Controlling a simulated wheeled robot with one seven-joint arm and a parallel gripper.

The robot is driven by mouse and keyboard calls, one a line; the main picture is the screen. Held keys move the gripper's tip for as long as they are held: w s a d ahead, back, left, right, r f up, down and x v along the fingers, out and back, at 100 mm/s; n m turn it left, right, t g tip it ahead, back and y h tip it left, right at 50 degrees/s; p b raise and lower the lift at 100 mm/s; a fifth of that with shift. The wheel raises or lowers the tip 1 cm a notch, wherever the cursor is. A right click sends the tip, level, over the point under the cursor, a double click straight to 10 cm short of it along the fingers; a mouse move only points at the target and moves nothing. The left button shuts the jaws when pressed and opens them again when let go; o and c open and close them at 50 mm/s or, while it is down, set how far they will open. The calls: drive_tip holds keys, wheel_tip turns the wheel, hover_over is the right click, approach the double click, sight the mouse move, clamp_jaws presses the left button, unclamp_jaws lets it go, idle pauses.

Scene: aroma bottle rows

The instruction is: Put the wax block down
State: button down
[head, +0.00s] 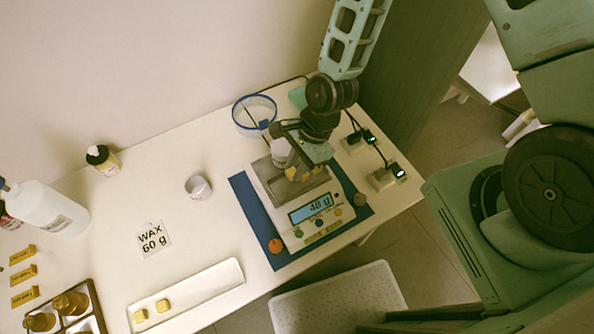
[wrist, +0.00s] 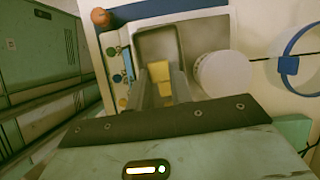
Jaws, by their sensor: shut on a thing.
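My gripper (head: 296,172) is over the grey metal pan (head: 284,194) of the digital scale (head: 333,224). It is shut on a yellow wax block (wrist: 160,72), which lies between the fingertips in the wrist view. The block (head: 291,173) is partly hidden by the gripper in the head view. I cannot tell whether it touches the pan. A white round cup (wrist: 222,74) stands at the pan's edge, close beside the fingers. The scale's display (head: 316,208) reads 48 g. A card (head: 153,239) reads "WAX 60 g".
The scale stands on a blue mat (head: 248,213). A white tray (head: 206,283) at the front holds two yellow blocks. A white bowl (head: 198,187) and a blue-rimmed clear container (head: 254,114) stand nearby. Bottles are at the left.

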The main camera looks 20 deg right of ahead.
sight(291, 185)
drive_tip(key=shift+f+p, duration=0.45)
drive_tip(key=shift+f, duration=1.65)
drive_tip(key=shift+f, duration=0.2)
drive_tip(key=c, duration=1.5)
unclamp_jaws()
drive_tip(key=shift+c, duration=0.2)
drive_tip(key=shift+r, duration=0.1)
